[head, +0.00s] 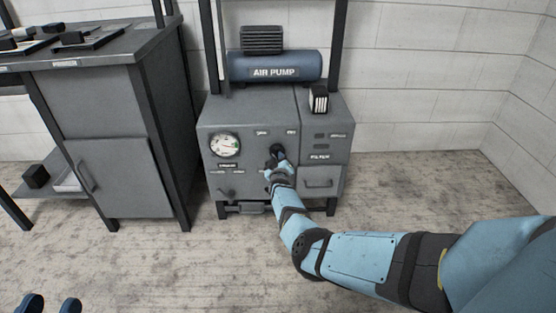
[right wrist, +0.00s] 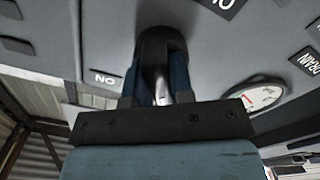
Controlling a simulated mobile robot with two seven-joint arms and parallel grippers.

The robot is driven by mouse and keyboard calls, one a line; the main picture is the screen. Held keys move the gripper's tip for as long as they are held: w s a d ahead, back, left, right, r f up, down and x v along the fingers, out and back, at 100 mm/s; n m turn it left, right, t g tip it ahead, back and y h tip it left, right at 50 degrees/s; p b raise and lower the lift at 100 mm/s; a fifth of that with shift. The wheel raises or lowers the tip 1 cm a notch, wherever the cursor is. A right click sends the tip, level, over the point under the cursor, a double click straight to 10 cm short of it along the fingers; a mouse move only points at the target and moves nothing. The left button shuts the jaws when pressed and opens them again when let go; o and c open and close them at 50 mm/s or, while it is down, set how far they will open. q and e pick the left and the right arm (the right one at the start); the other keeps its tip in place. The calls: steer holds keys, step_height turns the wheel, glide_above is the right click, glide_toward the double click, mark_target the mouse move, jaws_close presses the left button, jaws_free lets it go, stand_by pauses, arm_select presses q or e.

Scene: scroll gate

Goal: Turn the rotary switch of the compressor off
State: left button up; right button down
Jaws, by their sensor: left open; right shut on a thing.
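The compressor (head: 250,110) is a grey cabinet with a blue tank marked AIR PUMP (head: 274,72) on top. Its dark rotary switch (head: 278,149) is on the front panel, right of the round gauge (head: 225,145). My right gripper (head: 276,160) reaches it from the front. In the right wrist view, its two blue fingers (right wrist: 157,85) are shut on the dark rotary switch (right wrist: 160,42), one on each side. The switch's exact angle is partly hidden by the gripper. My left gripper (head: 50,304) is open and empty at the bottom left, away from the compressor.
A grey workbench cabinet (head: 105,115) stands to the left with dark items on top. The floor (head: 160,265) in front is clear.

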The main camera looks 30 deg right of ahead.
arm_select(q)
steer(key=shift+a+f, duration=0.1)
steer(key=shift+f, duration=0.1)
arm_select(e)
steer(key=shift+d+r, duration=0.1)
steer(key=shift+r, duration=0.05)
steer(key=c, duration=1)
jaws_free()
arm_select(q)
steer(key=shift+r, duration=0.1)
steer(key=shift+r, duration=0.15)
arm_select(e)
steer(key=shift+s, duration=0.1)
